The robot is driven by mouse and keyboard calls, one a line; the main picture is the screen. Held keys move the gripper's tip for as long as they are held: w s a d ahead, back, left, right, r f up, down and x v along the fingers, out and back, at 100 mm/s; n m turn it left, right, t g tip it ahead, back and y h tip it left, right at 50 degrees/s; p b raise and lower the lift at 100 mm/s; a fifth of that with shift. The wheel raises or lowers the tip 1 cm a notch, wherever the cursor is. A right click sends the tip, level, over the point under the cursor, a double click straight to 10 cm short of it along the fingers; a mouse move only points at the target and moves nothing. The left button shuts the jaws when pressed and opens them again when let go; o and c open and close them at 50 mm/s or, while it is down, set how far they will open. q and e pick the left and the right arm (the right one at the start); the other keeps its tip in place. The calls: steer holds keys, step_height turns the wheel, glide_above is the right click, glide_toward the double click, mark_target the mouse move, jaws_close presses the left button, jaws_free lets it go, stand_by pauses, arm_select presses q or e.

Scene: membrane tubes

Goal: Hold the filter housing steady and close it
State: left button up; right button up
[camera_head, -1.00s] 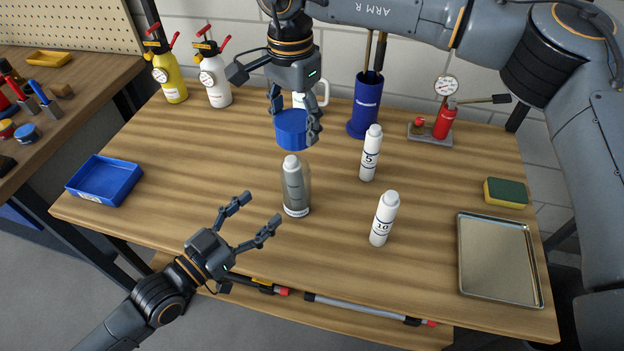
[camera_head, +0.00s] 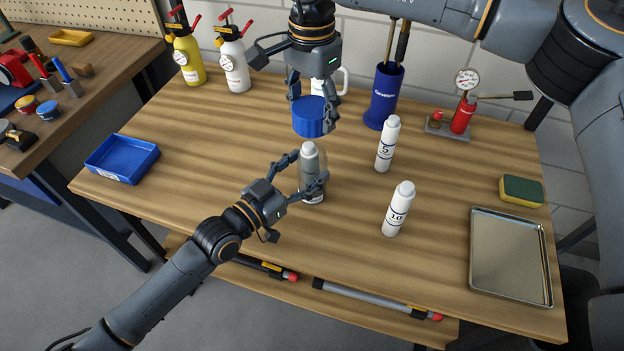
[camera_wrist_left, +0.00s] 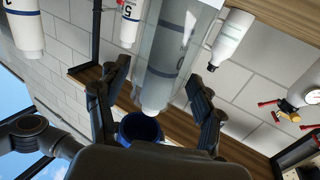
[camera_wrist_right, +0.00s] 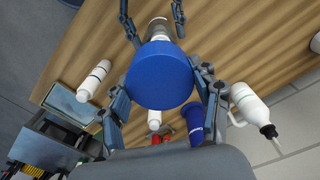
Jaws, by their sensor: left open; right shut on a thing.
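The clear filter housing (camera_head: 312,192) stands upright on the wooden table with a grey cartridge (camera_head: 309,158) inside, its pale top showing. My left gripper (camera_head: 307,173) is open, with its fingers on either side of the housing; I cannot tell if they touch it. The left wrist view shows the housing (camera_wrist_left: 172,45) between the spread fingers. My right gripper (camera_head: 313,108) is shut on the blue cap (camera_head: 309,122), held above and slightly behind the housing. In the right wrist view the cap (camera_wrist_right: 160,75) hides part of the housing.
White cartridges marked 5 (camera_head: 387,145) and 10 (camera_head: 398,210) stand to the right. A blue tray (camera_head: 122,158) lies at left, and a metal tray (camera_head: 510,257) and a sponge (camera_head: 521,190) at right. A blue holder (camera_head: 384,97) and spray bottles stand behind.

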mark_target(312, 144)
arm_select(q)
steer(key=shift+x, duration=1.15)
jaws_close()
arm_select(e)
steer(key=shift+f, duration=2.45)
steer(key=shift+f, duration=0.9)
steer(key=shift+f, duration=0.6)
